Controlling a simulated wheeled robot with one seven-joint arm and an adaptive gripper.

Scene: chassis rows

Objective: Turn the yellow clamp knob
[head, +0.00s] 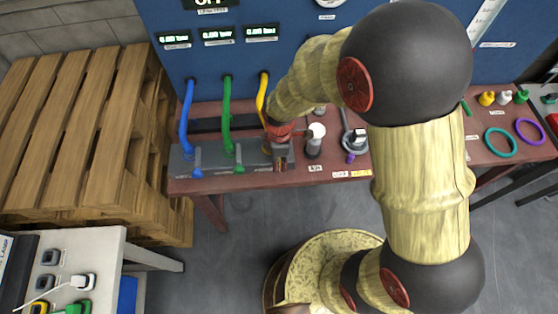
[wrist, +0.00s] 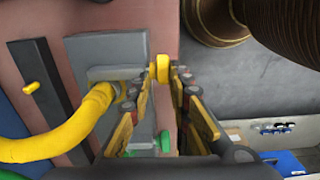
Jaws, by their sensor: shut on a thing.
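The yellow clamp knob (wrist: 162,68) is between my fingertips in the wrist view, at the end of the grey clamp beside the yellow hose (wrist: 75,128). My gripper (wrist: 167,78) is shut on the knob, with a finger on each side. In the head view my gripper (head: 280,158) reaches down to the bench's front edge and hides the knob. The yellow hose (head: 262,92) comes down from the blue panel behind it. The blue hose (head: 186,115) and green hose (head: 227,112) run to the grey block (head: 213,158) at left, each with a clamp in front.
A white-topped knob (head: 317,131) and a grey round fitting (head: 348,135) stand close right of my gripper. Coloured plugs and rings lie farther right on the bench (head: 320,172). Wooden pallets (head: 75,145) are at left, and a white table (head: 100,250) is at lower left.

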